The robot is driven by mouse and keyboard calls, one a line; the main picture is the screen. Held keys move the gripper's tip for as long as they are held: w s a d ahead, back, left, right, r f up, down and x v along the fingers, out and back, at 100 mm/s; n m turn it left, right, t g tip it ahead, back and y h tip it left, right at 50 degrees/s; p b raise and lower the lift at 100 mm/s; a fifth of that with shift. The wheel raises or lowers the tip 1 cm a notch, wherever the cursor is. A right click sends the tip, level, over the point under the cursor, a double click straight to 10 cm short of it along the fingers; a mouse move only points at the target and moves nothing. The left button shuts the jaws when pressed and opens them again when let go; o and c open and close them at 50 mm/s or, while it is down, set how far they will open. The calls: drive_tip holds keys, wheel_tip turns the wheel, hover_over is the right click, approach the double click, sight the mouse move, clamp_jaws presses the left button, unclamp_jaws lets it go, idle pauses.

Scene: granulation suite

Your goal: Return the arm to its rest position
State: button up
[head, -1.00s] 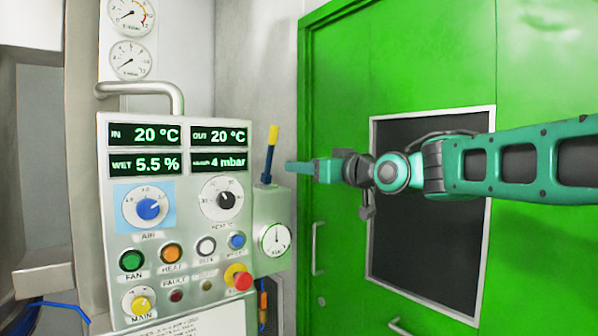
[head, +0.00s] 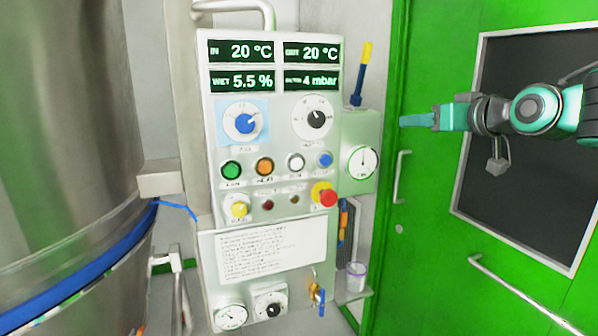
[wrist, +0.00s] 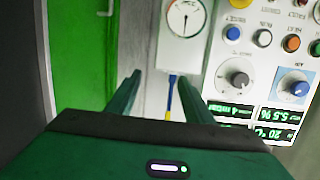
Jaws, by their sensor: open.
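My gripper (head: 418,120) is at the right in the head view, in front of the green door and to the right of the control panel. Its fingers point left, and their tips end near the door's left edge. In the wrist view its two dark green fingers (wrist: 158,98) stand apart with nothing between them. The control panel (head: 275,215) shows upside down in the wrist view. The arm reaches in from the right edge of the head view.
A gauge box (head: 360,160) with a yellow-and-blue lever (head: 362,75) stands beside the panel. The green door (head: 440,215) has a dark window (head: 530,130) and handles. A large steel vessel (head: 70,130) fills the left. A white cup (head: 356,276) sits on a low shelf.

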drive_tip(key=s+d+f+m+g+h, duration=0.1)
drive_tip(key=s+d+f+g+h, duration=0.2)
drive_tip(key=f, duration=0.4)
drive_tip(key=s+d+f+m+g, duration=0.2)
drive_tip(key=s+d+f, duration=0.2)
drive_tip(key=f, duration=0.4)
drive_tip(key=s+d+f+m+g, duration=0.1)
drive_tip(key=s+f+m+g, duration=0.1)
drive_tip(key=s+f, duration=0.4)
drive_tip(key=s+d+f+m+g, duration=0.1)
drive_tip(key=s+f+g, duration=0.4)
drive_tip(key=s, duration=0.8)
drive_tip(key=s+d+f+m+g, duration=0.1)
drive_tip(key=s+f+m+g, duration=0.1)
drive_tip(key=s+f, duration=0.5)
drive_tip(key=s+g, duration=0.1)
drive_tip(key=s, duration=0.2)
drive_tip(key=shift+d+m, duration=0.15)
drive_tip(key=shift+m, duration=0.15)
